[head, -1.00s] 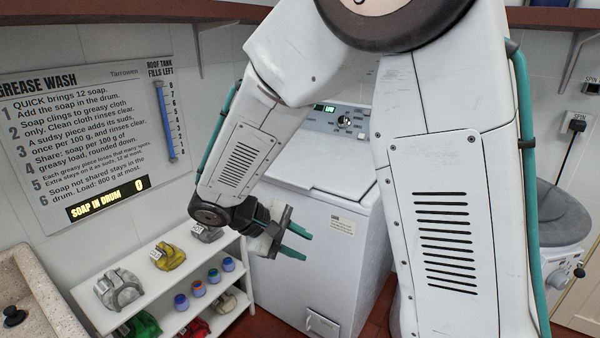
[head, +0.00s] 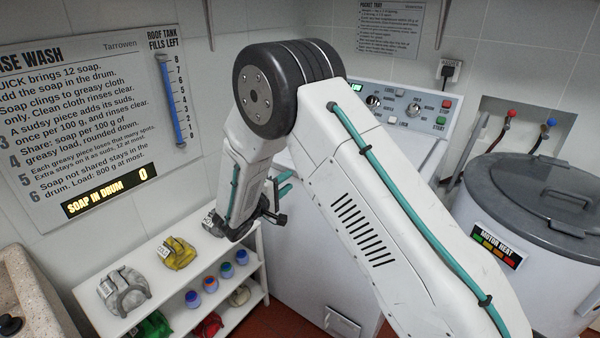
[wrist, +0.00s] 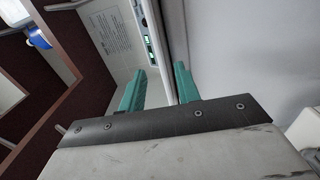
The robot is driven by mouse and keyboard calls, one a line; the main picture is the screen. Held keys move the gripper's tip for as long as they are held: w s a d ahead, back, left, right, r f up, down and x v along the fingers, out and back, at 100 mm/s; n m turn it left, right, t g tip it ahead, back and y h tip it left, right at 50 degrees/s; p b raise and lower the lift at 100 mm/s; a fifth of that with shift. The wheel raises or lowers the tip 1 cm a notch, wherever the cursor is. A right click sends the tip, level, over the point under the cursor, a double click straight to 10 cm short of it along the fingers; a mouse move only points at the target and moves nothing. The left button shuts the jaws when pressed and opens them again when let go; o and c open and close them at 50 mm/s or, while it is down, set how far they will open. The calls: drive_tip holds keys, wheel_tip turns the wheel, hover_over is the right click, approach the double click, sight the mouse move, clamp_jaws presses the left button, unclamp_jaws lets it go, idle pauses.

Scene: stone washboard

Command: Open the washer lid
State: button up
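The white washer (head: 300,270) stands behind my arm in the head view. Its sloped control panel (head: 425,110) shows above the arm. My arm covers most of the washer's top, so how the lid lies now is hard to see. My gripper (head: 284,183) is near the washer's left front top edge, its teal fingers partly hidden by the arm. In the wrist view my gripper (wrist: 160,88) has its two fingers apart with nothing between them. A pale surface fills the right of that view; I cannot tell whether it is the lid.
A white shelf (head: 190,263) with cloth bundles and several small jars stands left of the washer. A round grey-lidded tub (head: 540,205) stands at the right. A wall sign (head: 85,130) reads 0 soap in drum. Red floor shows in front.

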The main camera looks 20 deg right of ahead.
drive_tip(key=x, duration=0.6)
drive_tip(key=shift+w+d, duration=0.2)
drive_tip(key=shift+d, duration=0.15)
